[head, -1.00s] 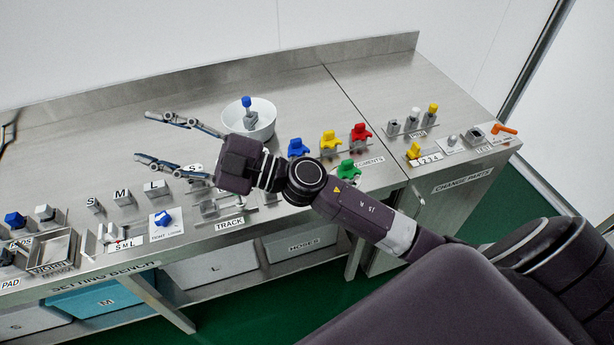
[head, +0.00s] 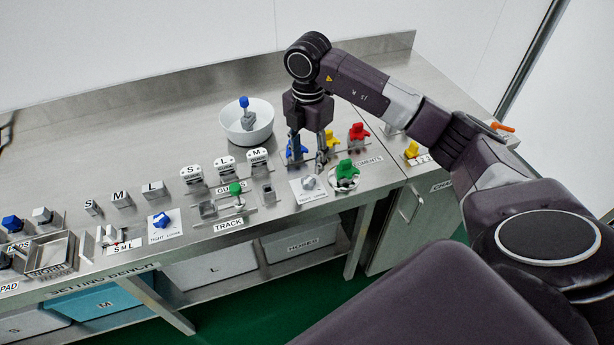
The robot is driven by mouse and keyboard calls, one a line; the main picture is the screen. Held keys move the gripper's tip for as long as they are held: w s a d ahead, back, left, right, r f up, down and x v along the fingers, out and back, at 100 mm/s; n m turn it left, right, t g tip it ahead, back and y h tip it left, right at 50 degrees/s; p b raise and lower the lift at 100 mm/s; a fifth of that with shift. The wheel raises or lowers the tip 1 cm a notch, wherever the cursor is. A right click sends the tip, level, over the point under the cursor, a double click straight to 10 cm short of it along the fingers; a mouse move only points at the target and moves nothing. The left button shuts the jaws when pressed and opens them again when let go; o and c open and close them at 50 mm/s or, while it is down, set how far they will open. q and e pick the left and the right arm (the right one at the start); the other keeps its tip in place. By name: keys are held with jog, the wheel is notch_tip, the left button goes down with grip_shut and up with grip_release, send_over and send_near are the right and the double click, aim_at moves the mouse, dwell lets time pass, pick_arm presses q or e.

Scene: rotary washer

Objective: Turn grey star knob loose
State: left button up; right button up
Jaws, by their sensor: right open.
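The grey star knob (head: 309,183) sits on a small white plate with lettering under it, near the front of the steel bench, right of centre. My right gripper (head: 308,160) points down just behind and above the knob in the head view. Its two fingers are spread apart and hold nothing. I cannot tell how high the fingertips are over the bench. My left gripper is not in view.
Close by are a green piece (head: 346,170) on a round base, a blue piece (head: 293,153), a yellow piece (head: 331,140) and a red piece (head: 358,131). A blue star knob (head: 161,220) is further left. A white bowl (head: 246,131) stands behind.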

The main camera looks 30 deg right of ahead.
aim_at(308, 181)
notch_tip(308, 181, down, 8)
jog(key=shift+r+p, duration=0.15)
jog(key=shift+p, duration=0.85)
jog(key=shift+c, duration=0.4)
jog(key=c, duration=1.1)
